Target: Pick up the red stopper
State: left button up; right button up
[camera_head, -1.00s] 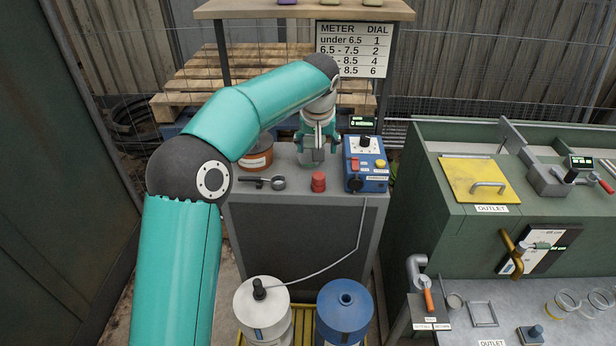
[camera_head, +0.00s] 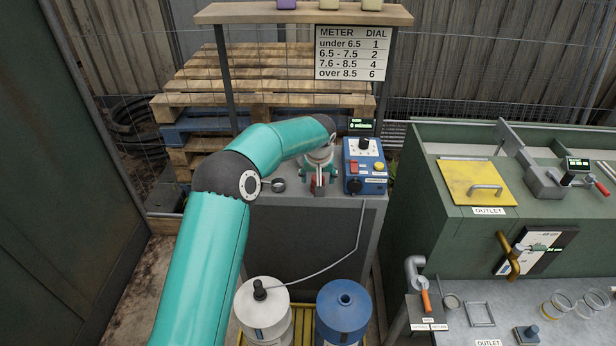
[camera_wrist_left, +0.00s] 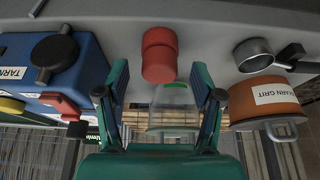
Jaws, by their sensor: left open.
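The red stopper (camera_head: 318,185) stands on the grey cabinet top. In the head view my left gripper (camera_head: 319,178) is over it and covers most of it. In the left wrist view the stopper (camera_wrist_left: 159,55) shows whole, centred just beyond the tips of my open left gripper (camera_wrist_left: 159,92). The fingers are spread to either side of its line and do not appear to touch it. A clear glass vessel (camera_wrist_left: 172,108) shows between the fingers, behind the stopper. My right gripper is in neither view.
The blue dial box (camera_head: 365,166) stands close to the right of the gripper. A round metal holder (camera_head: 278,184) lies to the left. The orange KARN GRIT pot (camera_wrist_left: 263,100) shows in the wrist view. Two drums, white (camera_head: 263,312) and blue (camera_head: 345,312), stand below in front.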

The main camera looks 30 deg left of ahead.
pick_arm(q)
jog(key=shift+w+a+f, duration=0.1)
jog(key=shift+w+f, duration=0.05)
jog(key=shift+f, duration=0.2)
jog(key=shift+c, duration=0.3)
jog(key=c, duration=1)
jog(key=shift+r, duration=0.15)
